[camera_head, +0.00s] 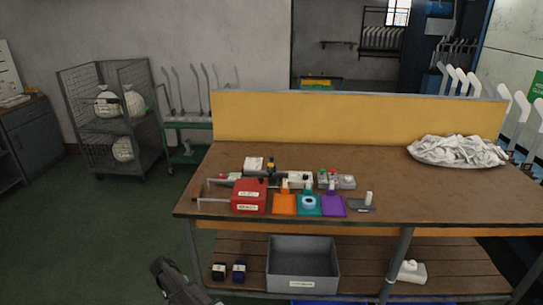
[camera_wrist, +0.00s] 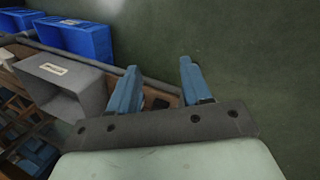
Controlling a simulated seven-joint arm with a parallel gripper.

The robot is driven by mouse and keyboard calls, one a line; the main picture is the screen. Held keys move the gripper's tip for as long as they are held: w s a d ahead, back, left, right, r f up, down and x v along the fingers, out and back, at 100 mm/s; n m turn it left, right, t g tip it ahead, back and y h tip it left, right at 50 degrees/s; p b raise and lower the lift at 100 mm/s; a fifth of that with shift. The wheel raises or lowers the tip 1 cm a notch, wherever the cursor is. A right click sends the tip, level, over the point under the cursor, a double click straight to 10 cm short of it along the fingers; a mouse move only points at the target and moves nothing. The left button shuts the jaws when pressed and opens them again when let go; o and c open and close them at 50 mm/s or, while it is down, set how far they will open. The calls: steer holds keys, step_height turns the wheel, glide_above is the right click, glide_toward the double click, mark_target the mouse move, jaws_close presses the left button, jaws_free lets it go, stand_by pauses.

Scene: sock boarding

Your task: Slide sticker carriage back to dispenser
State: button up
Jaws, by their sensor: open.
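A red box (camera_head: 249,196) with white labels, which looks like the dispenser, stands on the brown workbench (camera_head: 420,190) near its front left edge. To its right lie an orange plate (camera_head: 284,206), a teal plate (camera_head: 309,211) with a white ring, and a purple plate (camera_head: 333,209). A small grey piece with an upright white knob (camera_head: 368,198) sits at the right end of this row, apart from the red box; it may be the carriage. My gripper (camera_wrist: 158,66) is open and empty, with two blue fingers apart. It is away from the row and below bench height.
A grey bin (camera_head: 302,262) and two small dark items (camera_head: 229,271) rest on the lower shelf. A white cloth pile (camera_head: 457,151) lies at the bench's right. Grey and white devices (camera_head: 337,181) stand behind the row. The bench's middle right is clear.

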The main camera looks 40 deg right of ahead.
steer(key=w+d+r+m+t+h, duration=0.1)
steer(key=w+d+r+m, duration=0.1)
steer(key=w+r, duration=1)
steer(key=w+d+r+m+t, duration=0.1)
steer(key=w+d+r+m, duration=0.1)
steer(key=w+r, duration=1)
steer(key=w+d+r+m, duration=0.2)
steer(key=w+d+r, duration=0.6)
steer(key=r, duration=0.2)
steer(key=s+d+r+y, duration=0.1)
steer(key=s+d+r, duration=0.5)
steer(key=d, duration=0.9)
steer(key=s+d+r+y, duration=0.2)
steer(key=s+d+r, duration=0.45)
steer(key=d, duration=0.85)
steer(key=s+d+r+y, duration=0.1)
steer(key=s+d+r, duration=0.55)
steer(key=d, duration=0.85)
steer(key=shift+t, duration=0.3)
steer(key=f, duration=0.8)
steer(key=w+f, duration=0.1)
steer(key=f, duration=0.4)
steer(key=shift+c, duration=0.3)
